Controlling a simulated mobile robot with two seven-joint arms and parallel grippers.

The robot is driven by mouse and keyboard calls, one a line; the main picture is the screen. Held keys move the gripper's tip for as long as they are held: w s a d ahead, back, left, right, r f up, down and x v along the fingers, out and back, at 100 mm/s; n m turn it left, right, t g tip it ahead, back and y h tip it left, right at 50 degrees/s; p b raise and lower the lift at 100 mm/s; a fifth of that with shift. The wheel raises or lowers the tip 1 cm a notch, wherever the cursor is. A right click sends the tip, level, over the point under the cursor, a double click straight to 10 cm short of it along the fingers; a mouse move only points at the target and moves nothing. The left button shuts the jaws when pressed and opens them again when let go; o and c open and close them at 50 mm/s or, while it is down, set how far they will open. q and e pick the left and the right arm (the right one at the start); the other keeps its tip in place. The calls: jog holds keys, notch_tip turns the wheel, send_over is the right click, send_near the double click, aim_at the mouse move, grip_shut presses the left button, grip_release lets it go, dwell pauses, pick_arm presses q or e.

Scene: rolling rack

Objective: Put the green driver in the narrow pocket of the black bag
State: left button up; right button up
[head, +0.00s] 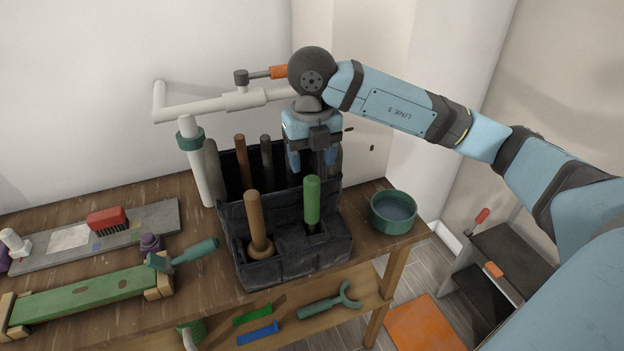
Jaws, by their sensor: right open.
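The black bag (290,262) stands on the wooden workbench and has several pockets. The green driver (312,195) stands upright in a front pocket at the bag's right side, its green handle sticking up and its lower end hidden. A brown wooden-handled tool (255,218) stands in the front pocket to its left. My right gripper (312,162) points down over the back part of the bag, just above and behind the green handle in the picture. Its fingers are apart with nothing seen between them. My left gripper is not in view.
Several handles (243,160) stand in the bag's back row, close to my right gripper. A white pipe (225,103) runs behind the bag. A green bowl (393,212) sits right of it.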

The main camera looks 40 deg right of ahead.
notch_tip(320, 180, up, 5)
dwell(0.7)
